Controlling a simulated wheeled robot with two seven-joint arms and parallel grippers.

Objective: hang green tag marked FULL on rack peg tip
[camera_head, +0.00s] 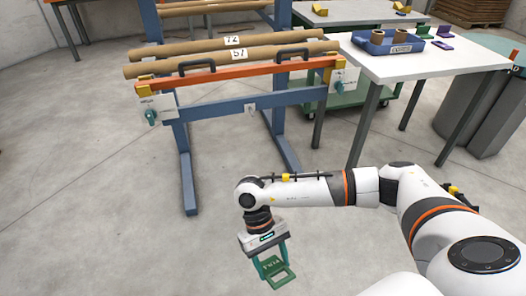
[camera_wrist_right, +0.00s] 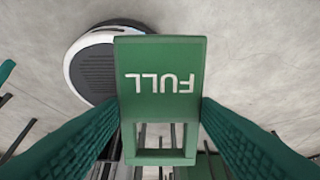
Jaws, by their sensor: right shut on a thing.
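My right gripper (camera_head: 273,266) is low over the bare floor, in front of the blue rack, pointing down. It is shut on the green tag (camera_head: 280,279). In the right wrist view the tag (camera_wrist_right: 162,52) sits between the two teal fingers, with white FULL lettering upside down and a rectangular opening at its lower end. The blue rack (camera_head: 221,109) stands beyond, with an orange crossbar (camera_head: 240,77) on it. My left gripper is not in view.
Cardboard tubes (camera_head: 195,61) marked 72 and 57 lie across the rack. White plates (camera_head: 160,107) with teal knobs are at the bar's ends. A white table (camera_head: 430,62) with a blue tray (camera_head: 385,47) stands right, a grey bin (camera_head: 478,105) beside it. Floor left of my gripper is clear.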

